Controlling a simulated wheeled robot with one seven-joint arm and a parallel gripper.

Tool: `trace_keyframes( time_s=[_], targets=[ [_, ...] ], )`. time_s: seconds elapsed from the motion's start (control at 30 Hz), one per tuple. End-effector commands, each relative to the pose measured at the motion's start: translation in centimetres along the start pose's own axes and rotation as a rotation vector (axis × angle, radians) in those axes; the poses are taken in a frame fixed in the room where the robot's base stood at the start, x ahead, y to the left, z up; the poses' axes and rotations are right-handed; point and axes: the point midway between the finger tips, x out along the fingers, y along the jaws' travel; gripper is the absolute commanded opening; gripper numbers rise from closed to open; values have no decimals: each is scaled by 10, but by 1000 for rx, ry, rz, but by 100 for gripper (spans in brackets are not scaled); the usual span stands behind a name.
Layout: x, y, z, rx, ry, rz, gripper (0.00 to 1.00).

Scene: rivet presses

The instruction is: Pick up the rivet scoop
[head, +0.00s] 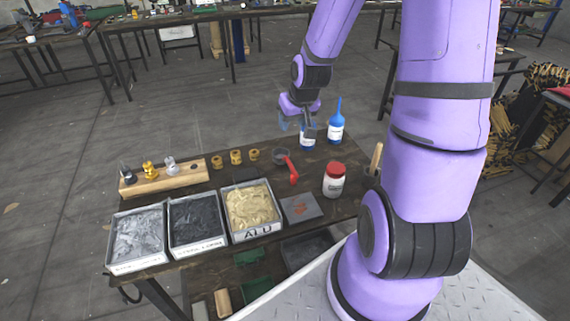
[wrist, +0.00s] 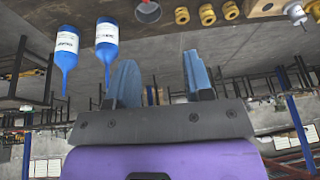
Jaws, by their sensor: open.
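The rivet scoop (head: 291,170) lies on the dark table, with a grey round bowl and a red handle pointing toward the front of the table. In the wrist view, a grey round opening with red in it, which looks like the scoop (wrist: 148,12), is cut by the top edge. My gripper (head: 296,125) is above the table's back edge, behind and above the scoop and apart from it. Its two blue fingers (wrist: 160,75) are spread with nothing between them.
Two blue-topped bottles (head: 336,127) stand close to my gripper; one is partly hidden by it. Brass pieces (head: 236,157) stand left of the scoop. A red-lidded jar (head: 334,180) stands at its right. Trays (head: 258,232) and a grey plate (head: 300,207) lie in front.

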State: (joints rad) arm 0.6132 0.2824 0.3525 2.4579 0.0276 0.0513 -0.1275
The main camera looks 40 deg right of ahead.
Motion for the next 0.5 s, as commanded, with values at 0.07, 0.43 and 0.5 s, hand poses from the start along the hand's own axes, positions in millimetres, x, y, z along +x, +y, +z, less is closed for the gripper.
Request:
trace_keyframes(
  time_s=[0.07,0.43,0.5],
  targets=[
    [26,10,5,35,-5,-21,47],
    [91,31,20,142,28,-80,47],
    [96,32,21,149,30,-83,47]
  ],
)
